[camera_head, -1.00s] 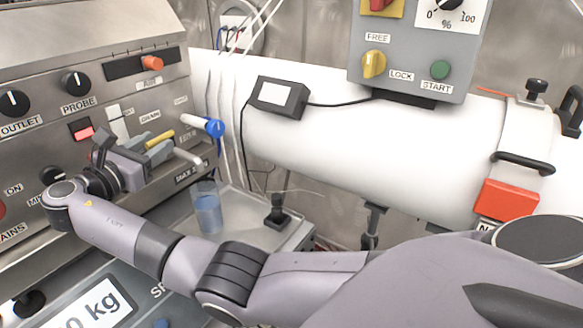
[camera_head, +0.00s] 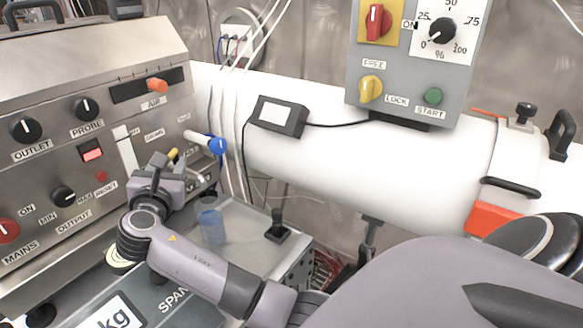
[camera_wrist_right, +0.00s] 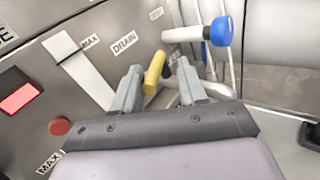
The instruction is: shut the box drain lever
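The box drain lever (camera_wrist_right: 154,70) is a yellow handle below the DRAIN label on the steel box front. In the right wrist view it lies between the two grey fingers of my right gripper (camera_wrist_right: 160,88), nearer the left finger. The fingers are apart; contact with the lever cannot be told. In the head view my right gripper (camera_head: 182,172) is at the box front and hides most of the lever, with only a yellow bit (camera_head: 173,154) showing. My left gripper is not in view.
A white handle with a blue knob (camera_head: 217,145) sticks out just right of the lever. A beaker of blue liquid (camera_head: 210,222) stands below on a steel tray. The SPAN scale (camera_head: 180,308) lies under my arm. A white pipe (camera_head: 350,165) runs behind.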

